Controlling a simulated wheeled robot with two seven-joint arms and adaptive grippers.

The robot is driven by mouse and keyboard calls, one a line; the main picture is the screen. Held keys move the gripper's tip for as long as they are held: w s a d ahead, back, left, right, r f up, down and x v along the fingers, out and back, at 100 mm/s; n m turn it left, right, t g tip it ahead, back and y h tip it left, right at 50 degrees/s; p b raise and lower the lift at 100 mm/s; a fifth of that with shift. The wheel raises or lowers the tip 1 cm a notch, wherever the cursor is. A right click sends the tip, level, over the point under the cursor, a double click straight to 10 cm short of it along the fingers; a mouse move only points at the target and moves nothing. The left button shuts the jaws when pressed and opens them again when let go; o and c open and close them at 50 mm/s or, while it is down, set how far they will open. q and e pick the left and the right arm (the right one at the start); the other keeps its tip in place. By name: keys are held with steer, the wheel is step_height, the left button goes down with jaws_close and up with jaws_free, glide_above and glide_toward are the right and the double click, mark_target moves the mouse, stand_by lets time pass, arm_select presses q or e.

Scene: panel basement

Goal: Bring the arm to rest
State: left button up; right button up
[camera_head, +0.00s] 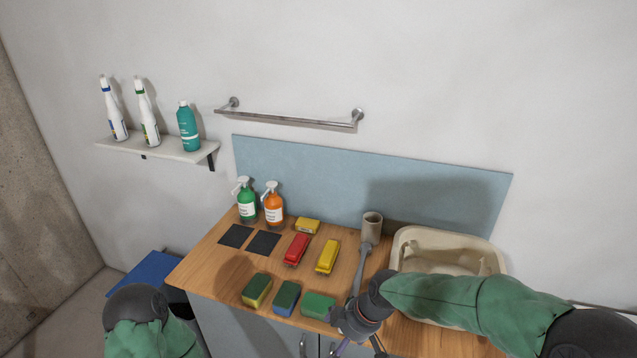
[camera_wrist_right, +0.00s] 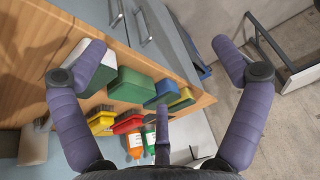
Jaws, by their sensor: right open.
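My right gripper (camera_head: 358,345) is at the front edge of the wooden counter (camera_head: 385,260), just right of the green sponge (camera_head: 318,305). In the right wrist view the same gripper (camera_wrist_right: 160,60) has its purple fingers spread wide, with nothing held between them. Its green-sleeved arm (camera_head: 450,300) reaches in from the right, across the front of the beige basin (camera_head: 490,262). My left arm (camera_head: 140,325) shows only in part at the bottom left; its gripper is out of view.
A shelf (camera_head: 165,149) and rail (camera_head: 290,118) are on the wall.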

steer(key=s+d+f+m, duration=0.2)
steer(key=s+f+m, duration=0.5)
steer(key=f, duration=0.7)
steer(key=s+d+f+m, duration=0.2)
steer(key=s+f+m, duration=0.5)
steer(key=s+f, duration=0.3)
step_height(320, 180, down, 4)
steer(key=shift+s+d+r+m+g, duration=0.15)
steer(key=shift+s+d+m+g, duration=0.15)
steer(key=shift+m+g, duration=0.1)
